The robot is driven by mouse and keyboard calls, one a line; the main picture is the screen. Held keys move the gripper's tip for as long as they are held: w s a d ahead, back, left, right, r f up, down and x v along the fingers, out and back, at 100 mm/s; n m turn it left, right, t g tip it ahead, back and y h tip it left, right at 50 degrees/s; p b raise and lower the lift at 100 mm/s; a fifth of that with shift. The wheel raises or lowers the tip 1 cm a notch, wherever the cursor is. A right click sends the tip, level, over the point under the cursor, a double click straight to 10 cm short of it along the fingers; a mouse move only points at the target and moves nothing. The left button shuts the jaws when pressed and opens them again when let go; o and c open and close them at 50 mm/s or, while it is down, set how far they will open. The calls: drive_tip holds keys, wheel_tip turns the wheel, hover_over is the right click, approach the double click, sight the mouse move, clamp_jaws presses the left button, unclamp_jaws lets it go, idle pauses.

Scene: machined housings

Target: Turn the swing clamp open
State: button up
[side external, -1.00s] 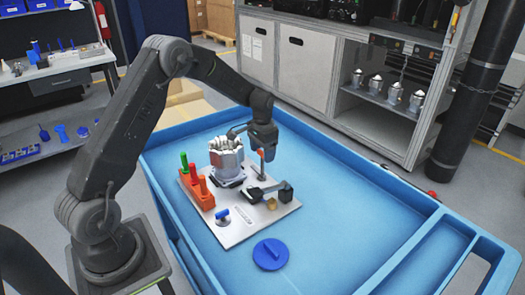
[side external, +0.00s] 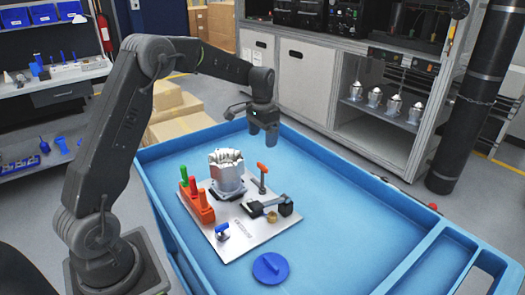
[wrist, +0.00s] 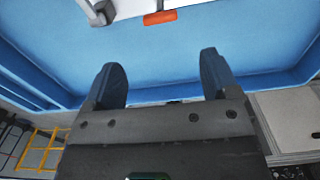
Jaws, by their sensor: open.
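A slim dark post with an orange handle (side external: 262,168) on top, which looks like the swing clamp, stands on the pale plate (side external: 243,243), right of the grey-white ribbed housing (side external: 227,178). The handle lies slantwise in the side view. In the wrist view the orange handle (wrist: 160,18) shows at the top edge, beyond my fingertips. My gripper (side external: 263,134) is open and points down above and behind the post, apart from it. In the wrist view nothing is between the fingers of my gripper (wrist: 162,82).
A black lever piece (side external: 270,207) lies right of the housing on the plate. An orange block with red and green pegs (side external: 197,202) stands at left, a blue-handled piece (side external: 222,231) in front. A blue disc (side external: 270,268) lies in the blue tray (side external: 345,215); the tray's right side is clear.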

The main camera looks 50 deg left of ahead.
wheel_tip(320, 180, up, 3)
drive_tip(key=shift+r, duration=0.1)
idle(0.3)
